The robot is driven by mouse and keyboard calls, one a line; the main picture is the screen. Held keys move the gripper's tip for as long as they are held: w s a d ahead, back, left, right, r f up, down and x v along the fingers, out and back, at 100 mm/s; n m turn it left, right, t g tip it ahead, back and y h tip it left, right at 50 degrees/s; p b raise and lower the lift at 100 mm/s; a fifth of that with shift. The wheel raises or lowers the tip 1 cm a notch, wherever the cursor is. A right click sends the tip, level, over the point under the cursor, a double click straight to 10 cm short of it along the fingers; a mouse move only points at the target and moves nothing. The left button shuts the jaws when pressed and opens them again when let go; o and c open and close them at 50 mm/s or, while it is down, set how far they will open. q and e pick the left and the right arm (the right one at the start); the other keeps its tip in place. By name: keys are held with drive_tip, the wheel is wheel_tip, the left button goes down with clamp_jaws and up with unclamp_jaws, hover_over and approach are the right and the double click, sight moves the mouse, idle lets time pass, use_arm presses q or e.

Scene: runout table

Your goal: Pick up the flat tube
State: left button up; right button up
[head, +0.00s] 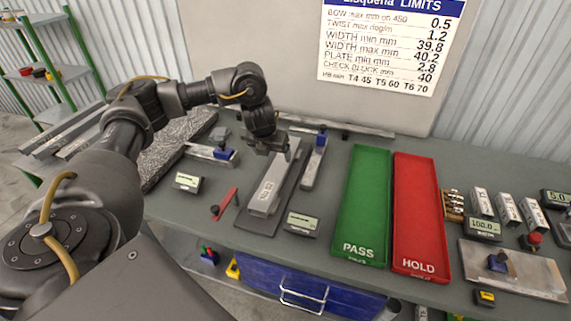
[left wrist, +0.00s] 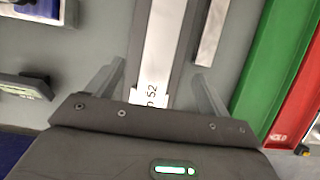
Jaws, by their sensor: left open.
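The flat tube (head: 271,185) is a long pale metal bar lying lengthwise on a dark grey plate (head: 256,222) in the middle of the table. In the left wrist view the tube (left wrist: 165,45) runs up the middle, with a white label marked "S2" at its near end. My left gripper (head: 268,148) is over the tube's far end in the head view and hides part of it. In the left wrist view the open fingers of my left gripper (left wrist: 160,75) stand one on each side of the tube, apart from it. My right gripper is not in view.
A narrow metal block with a blue part (head: 314,165) stands close right of the tube. The green PASS tray (head: 364,200) and red HOLD tray (head: 420,210) lie further right. A small display (head: 301,223) and a red-handled tool (head: 224,203) lie near the plate.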

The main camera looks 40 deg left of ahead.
sight(278, 168)
use_arm(q)
drive_tip(key=f, duration=0.2)
drive_tip(key=shift+w+a+f+b, duration=0.15)
drive_tip(key=shift+a+f+b, duration=0.1)
drive_tip(key=shift+f+b, duration=0.1)
drive_tip(key=shift+p+x, duration=0.35)
drive_tip(key=shift+x, duration=0.65)
drive_tip(key=shift+w+a+f, duration=0.15)
drive_tip(key=shift+w+a, duration=0.05)
drive_tip(key=shift+w, duration=0.1)
drive_tip(key=shift+w+d+f, duration=0.1)
drive_tip(key=shift+w+f+p, duration=0.15)
drive_tip(key=shift+f+p, duration=0.05)
drive_tip(key=shift+p, duration=0.25)
drive_tip(key=x, duration=0.2)
drive_tip(key=p+x, duration=0.1)
drive_tip(key=shift+w+f, duration=0.5)
drive_tip(key=shift+f, duration=0.2)
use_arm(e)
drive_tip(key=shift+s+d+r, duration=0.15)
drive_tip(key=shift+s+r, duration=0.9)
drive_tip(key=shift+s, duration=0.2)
